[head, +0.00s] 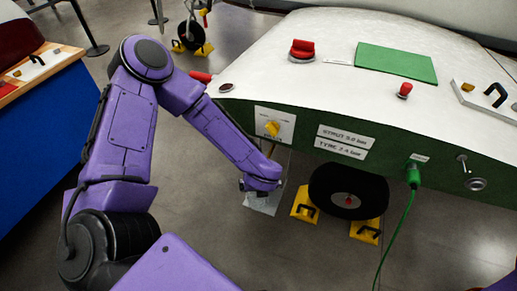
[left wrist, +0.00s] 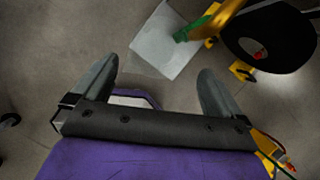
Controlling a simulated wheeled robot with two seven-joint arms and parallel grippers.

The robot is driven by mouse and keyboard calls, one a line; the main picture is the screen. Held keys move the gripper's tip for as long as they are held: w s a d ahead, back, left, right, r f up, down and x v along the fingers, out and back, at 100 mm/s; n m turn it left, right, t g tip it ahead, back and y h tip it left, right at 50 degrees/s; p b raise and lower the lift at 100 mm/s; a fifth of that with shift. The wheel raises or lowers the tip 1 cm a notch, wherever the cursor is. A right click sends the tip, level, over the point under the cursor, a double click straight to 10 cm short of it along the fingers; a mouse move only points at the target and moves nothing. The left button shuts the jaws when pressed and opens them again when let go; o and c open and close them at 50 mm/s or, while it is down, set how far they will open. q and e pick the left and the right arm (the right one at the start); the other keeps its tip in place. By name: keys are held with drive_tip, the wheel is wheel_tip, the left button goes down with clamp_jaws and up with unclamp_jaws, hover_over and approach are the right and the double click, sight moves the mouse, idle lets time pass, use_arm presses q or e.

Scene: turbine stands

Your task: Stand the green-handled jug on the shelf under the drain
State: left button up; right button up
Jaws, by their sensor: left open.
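My left gripper (head: 255,187) is low in front of the green side panel, seen from above in the head view. In the left wrist view its two fingers (left wrist: 155,78) are wide apart with nothing gripped between them. A pale square plate (left wrist: 150,45), likely the shelf, lies beyond the fingertips; it also shows beside the gripper in the head view (head: 268,203). A green piece (left wrist: 184,36), possibly the jug's handle, shows at the plate's right edge, but no jug body can be made out. The drain cannot be identified surely. My right gripper is out of view.
A black wheel (head: 348,192) stands between yellow chocks (head: 304,205) right of the plate. A yellow lever (head: 272,128) sits on a white panel above the gripper. A green cable (head: 398,232) hangs at the right. A blue-sided bench (head: 45,125) is at left.

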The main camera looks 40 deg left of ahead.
sight(250, 198)
use_arm(q)
drive_tip(key=shift+v, duration=0.9)
drive_tip(key=s+a+f+n, duration=0.2)
drive_tip(key=s+f+n, duration=0.3)
drive_tip(key=s+n, duration=0.5)
drive_tip(key=s+a+f+n, duration=0.3)
drive_tip(key=s+f+n, duration=0.3)
drive_tip(key=n, duration=1.8)
drive_tip(key=s, duration=0.3)
drive_tip(key=shift+s, duration=0.4)
